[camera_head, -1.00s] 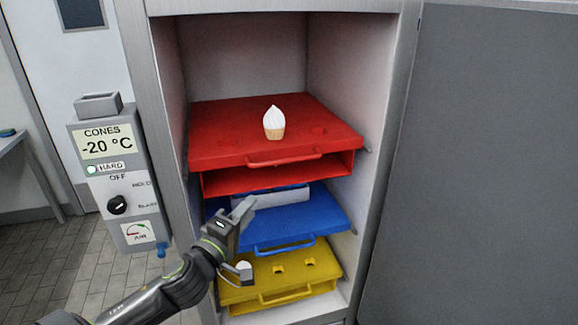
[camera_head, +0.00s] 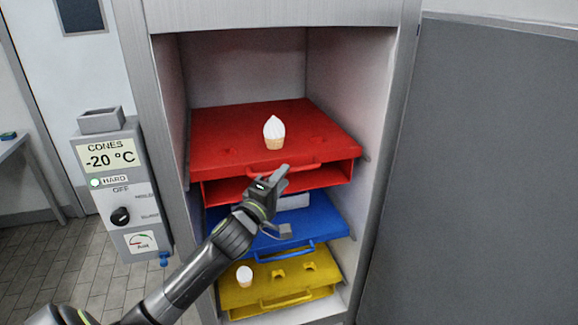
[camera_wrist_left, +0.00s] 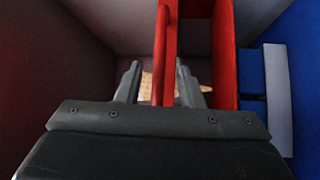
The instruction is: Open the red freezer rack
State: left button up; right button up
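The red freezer rack (camera_head: 225,140) is the top rack in the open cabinet, with a red bar handle (camera_head: 310,164) on its front edge. A white-topped cone (camera_head: 274,133) stands upright on it. My left gripper (camera_head: 287,200) is at the rack's front, just below and beside the handle in the head view, with its fingers apart. In the left wrist view, the red handle (camera_wrist_left: 165,50) runs lengthwise between the two fingertips (camera_wrist_left: 158,82). I cannot tell whether a finger touches it. My right gripper is not in view.
Below are a blue rack (camera_head: 325,218) with a pale block (camera_head: 294,201) on it, and a yellow rack (camera_head: 325,275) holding a white cone (camera_head: 244,276). A control box (camera_head: 110,160) is at left. The grey door (camera_head: 490,170) stands open at right.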

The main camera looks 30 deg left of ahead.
pick_arm(q)
jog(key=shift+w+a+r+p, duration=0.15)
jog(key=shift+w+p, duration=0.1)
jog(key=shift+w, duration=0.8)
jog(key=shift+w+d+r+p, duration=0.1)
jog(key=shift+w+r+p, duration=0.1)
jog(key=shift+w, duration=0.85)
jog(key=shift+f, duration=0.1)
grip_shut()
